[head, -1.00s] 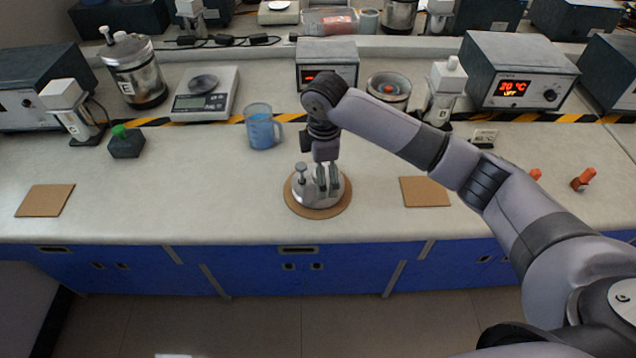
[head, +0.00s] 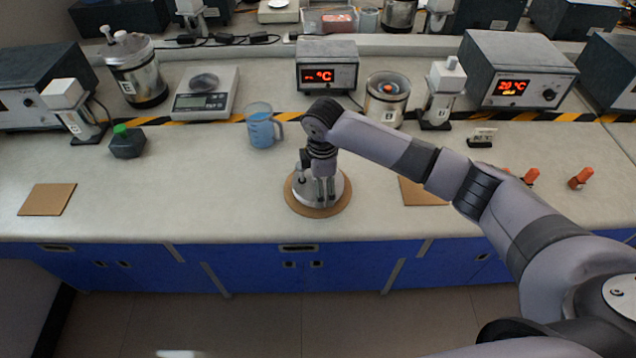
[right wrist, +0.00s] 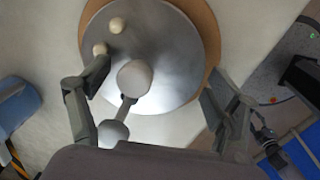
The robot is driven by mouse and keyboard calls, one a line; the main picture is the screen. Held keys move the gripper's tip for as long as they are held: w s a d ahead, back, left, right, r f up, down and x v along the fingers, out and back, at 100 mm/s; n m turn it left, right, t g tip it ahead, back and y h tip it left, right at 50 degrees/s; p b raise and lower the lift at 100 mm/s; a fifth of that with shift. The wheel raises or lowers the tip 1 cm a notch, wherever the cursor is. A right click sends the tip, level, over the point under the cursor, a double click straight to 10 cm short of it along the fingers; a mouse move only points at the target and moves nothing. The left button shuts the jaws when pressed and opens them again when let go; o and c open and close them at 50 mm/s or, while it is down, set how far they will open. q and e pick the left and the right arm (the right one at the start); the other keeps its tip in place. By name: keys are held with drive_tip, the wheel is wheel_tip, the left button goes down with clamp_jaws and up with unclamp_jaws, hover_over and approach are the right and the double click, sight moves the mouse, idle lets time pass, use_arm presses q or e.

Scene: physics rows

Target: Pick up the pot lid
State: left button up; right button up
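The pot lid (head: 338,187) is a round silvery disc with a knobbed handle, lying on a round brown mat (head: 302,208) near the counter's front edge. In the right wrist view the lid (right wrist: 170,50) shows its knob (right wrist: 133,78) and two small pale knobs. My right gripper (head: 325,198) points down over the lid, its arm coming from the right. In the wrist view its two fingers (right wrist: 158,78) are spread wide, with the knob between them. Whether the fingertips touch the lid cannot be told. My left gripper is not in view.
A blue measuring jug (head: 262,130) stands behind the lid. Flat brown squares lie left (head: 46,199) and right (head: 420,192). A steel pot (head: 137,75), scale (head: 205,96) and heater boxes (head: 327,68) line the back. Orange-topped items (head: 581,178) stand right.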

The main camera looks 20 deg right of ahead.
drive_tip(key=c, duration=1.1)
